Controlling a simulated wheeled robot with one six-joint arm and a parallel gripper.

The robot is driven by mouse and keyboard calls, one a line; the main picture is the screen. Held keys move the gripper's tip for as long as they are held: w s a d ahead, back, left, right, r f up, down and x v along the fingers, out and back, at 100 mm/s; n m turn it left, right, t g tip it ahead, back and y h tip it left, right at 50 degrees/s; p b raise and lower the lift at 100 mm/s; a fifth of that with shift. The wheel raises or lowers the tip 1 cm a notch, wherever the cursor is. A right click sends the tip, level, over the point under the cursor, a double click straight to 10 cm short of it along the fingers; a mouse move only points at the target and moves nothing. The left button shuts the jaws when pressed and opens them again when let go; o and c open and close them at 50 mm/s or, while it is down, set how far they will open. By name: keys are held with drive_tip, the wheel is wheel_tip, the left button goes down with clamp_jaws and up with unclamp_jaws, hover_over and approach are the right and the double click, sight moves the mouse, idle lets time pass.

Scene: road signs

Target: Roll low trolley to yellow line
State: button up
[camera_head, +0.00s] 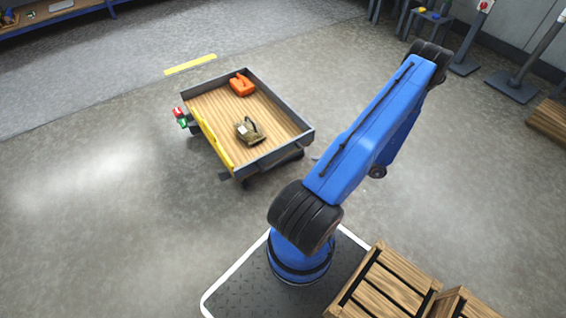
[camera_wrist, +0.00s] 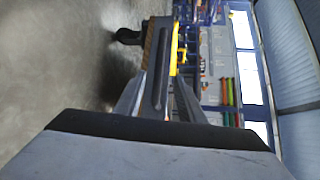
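The low trolley (camera_head: 283,149) stands left of my arm, with a wood deck, grey walls and a yellow strip on its lower-left side. The yellow line (camera_head: 190,64) lies on the floor beyond its far end, apart from it. In the head view my gripper is mostly hidden behind my blue arm, near the trolley's right end. In the wrist view my gripper (camera_wrist: 160,92) has its fingers apart, either side of a grey bar that appears part of the trolley (camera_wrist: 161,65). I see no clear contact with the bar.
An orange item (camera_head: 242,84) and a brown item (camera_head: 249,131) lie on the deck. Red and green items (camera_head: 180,117) sit at its left side. Wooden crates (camera_head: 385,287) stand at lower right. The floor between trolley and line is clear.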

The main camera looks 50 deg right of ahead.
sight(283, 161)
drive_tip(key=x, duration=1.6)
drive_tip(key=shift+w+a, duration=0.3)
clamp_jaws()
